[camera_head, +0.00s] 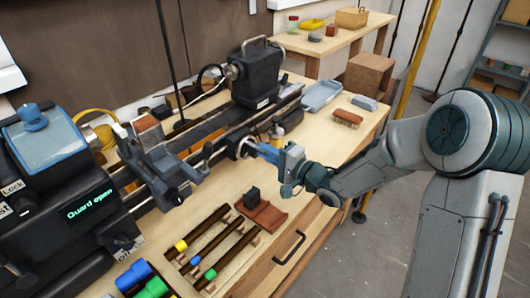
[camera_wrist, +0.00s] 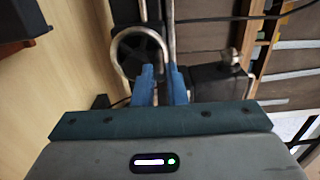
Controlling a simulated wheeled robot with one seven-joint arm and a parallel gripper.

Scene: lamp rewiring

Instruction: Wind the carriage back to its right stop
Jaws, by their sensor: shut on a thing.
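The carriage (camera_head: 160,165) is a grey block with a brown-topped part on it. It sits on the dark rails (camera_head: 218,137) of the bench machine, left of the handwheel and nearer the headstock (camera_head: 55,170) than the tailstock (camera_head: 257,75). The handwheel (camera_head: 246,146) is a metal ring at the front of the rails; it also shows in the wrist view (camera_wrist: 116,57). My gripper (camera_head: 260,150) reaches it from the right, its blue fingers (camera_wrist: 161,74) shut at the ring's edge. The exact grip point is partly hidden by the fingers. I cannot make out the right stop.
A rack of dark bars (camera_head: 215,250) with coloured bands and a brown pad (camera_head: 262,215) lie in front. A blue tray (camera_head: 320,95) and a brush (camera_head: 347,117) lie at the right on the bench. The headstock display reads "Guard open".

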